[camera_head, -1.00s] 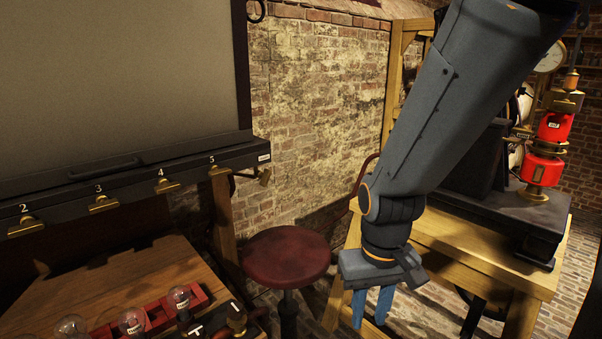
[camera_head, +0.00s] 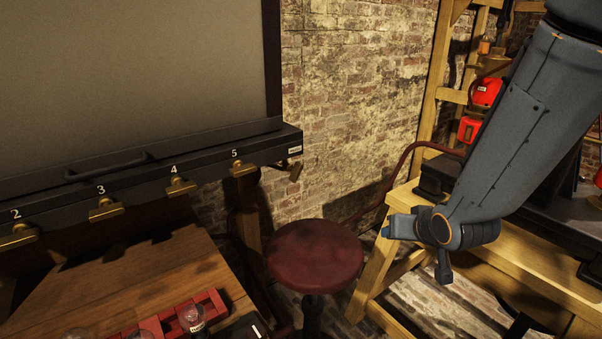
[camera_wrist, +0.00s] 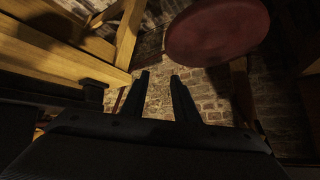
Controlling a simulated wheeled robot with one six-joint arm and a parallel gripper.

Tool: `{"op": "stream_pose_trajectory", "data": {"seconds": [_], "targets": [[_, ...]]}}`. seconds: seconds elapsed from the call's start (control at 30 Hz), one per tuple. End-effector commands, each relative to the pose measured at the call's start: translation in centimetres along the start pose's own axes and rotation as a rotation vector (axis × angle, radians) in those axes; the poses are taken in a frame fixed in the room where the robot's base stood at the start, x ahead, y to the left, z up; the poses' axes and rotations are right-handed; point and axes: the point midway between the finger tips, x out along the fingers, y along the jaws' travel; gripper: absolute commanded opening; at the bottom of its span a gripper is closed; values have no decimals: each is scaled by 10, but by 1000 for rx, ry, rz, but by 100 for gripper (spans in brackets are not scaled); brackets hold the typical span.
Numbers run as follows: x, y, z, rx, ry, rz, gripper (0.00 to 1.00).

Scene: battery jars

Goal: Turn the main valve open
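I cannot make out for certain which part is the main valve. A small brass and dark fitting (camera_head: 295,171) sits under the right end of the black panel rail in the head view, and I cannot tell whether it is the valve.
A round red stool (camera_head: 315,256) stands left of my gripper; it also shows in the wrist view (camera_wrist: 218,32). The wooden bench (camera_head: 510,272) is under my arm. A wooden table (camera_head: 150,275) with a red bulb rack (camera_head: 170,318) is at lower left. A dark red pipe (camera_head: 405,160) curves behind.

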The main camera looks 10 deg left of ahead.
Motion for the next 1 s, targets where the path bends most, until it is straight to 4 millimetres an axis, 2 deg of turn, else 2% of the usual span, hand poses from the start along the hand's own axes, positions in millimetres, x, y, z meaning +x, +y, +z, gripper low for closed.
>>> {"op": "stream_pose_trajectory", "data": {"seconds": [0.03, 0.17, 0.3, 0.4, 0.5, 0.67, 1.0], "targets": [[7, -22, -12, -5, 67, -63, 27], [12, -82, -43, 8, 249, -254, 27], [-2, -139, -62, 48, 395, -464, 27], [-15, -168, -69, 80, 463, -586, 27], [-26, -185, -72, 106, 505, -669, 27], [-33, -198, -77, 124, 531, -725, 27], [-4, -227, -102, 124, 533, -727, 27]]}}
